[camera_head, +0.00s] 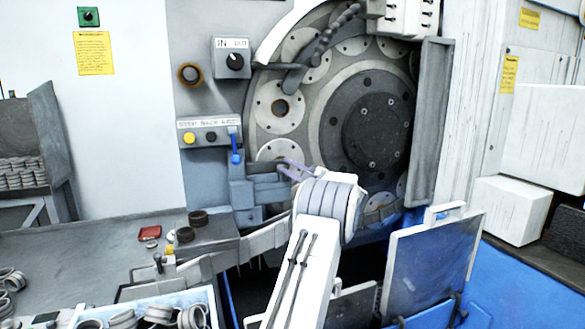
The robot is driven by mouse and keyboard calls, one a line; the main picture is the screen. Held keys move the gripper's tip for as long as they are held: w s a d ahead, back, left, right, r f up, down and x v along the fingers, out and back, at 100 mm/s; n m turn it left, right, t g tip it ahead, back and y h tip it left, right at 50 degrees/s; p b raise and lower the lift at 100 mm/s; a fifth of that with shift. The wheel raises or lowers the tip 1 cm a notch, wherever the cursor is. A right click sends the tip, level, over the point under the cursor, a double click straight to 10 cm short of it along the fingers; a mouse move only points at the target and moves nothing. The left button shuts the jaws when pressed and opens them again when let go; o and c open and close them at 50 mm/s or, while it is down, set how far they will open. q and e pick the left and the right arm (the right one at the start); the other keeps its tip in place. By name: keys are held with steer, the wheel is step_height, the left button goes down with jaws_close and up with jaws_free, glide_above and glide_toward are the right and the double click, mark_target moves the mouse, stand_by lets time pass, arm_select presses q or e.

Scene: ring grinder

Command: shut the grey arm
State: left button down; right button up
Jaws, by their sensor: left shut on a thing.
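The grey arm (265,191) appears to be the blocky grey piece at the lower left of the round grinder face, reaching right from a grey-blue bracket. My left gripper (287,167) is at its right end, with its pale purple fingers shut on it. My white forearm and grey wrist rise from the bottom of the view and hide part of the machine behind. The exact contact between the fingers and the grey arm is small and hard to make out. My right gripper is not in view.
The grinder face (375,130) with its round discs stands behind my wrist. A blue-handled lever (235,147) is left of the grey arm. A grey panel (433,262) stands at lower right. A tray of metal rings (150,312) and a red item (150,233) are at lower left.

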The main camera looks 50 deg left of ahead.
arm_select(q)
steer(key=shift+w+a+f+t, duration=0.1)
steer(key=shift+w+a+t, duration=0.15)
steer(key=shift+a+t, duration=0.1)
steer(key=s+d+r+b, duration=0.2)
steer(key=s+d, duration=0.1)
steer(key=w+d+f, duration=0.1)
steer(key=w+d, duration=0.4)
steer(key=w, duration=0.2)
steer(key=shift+w+d+f, duration=0.2)
steer(key=shift+w+d, duration=0.05)
steer(key=shift+d, duration=0.1)
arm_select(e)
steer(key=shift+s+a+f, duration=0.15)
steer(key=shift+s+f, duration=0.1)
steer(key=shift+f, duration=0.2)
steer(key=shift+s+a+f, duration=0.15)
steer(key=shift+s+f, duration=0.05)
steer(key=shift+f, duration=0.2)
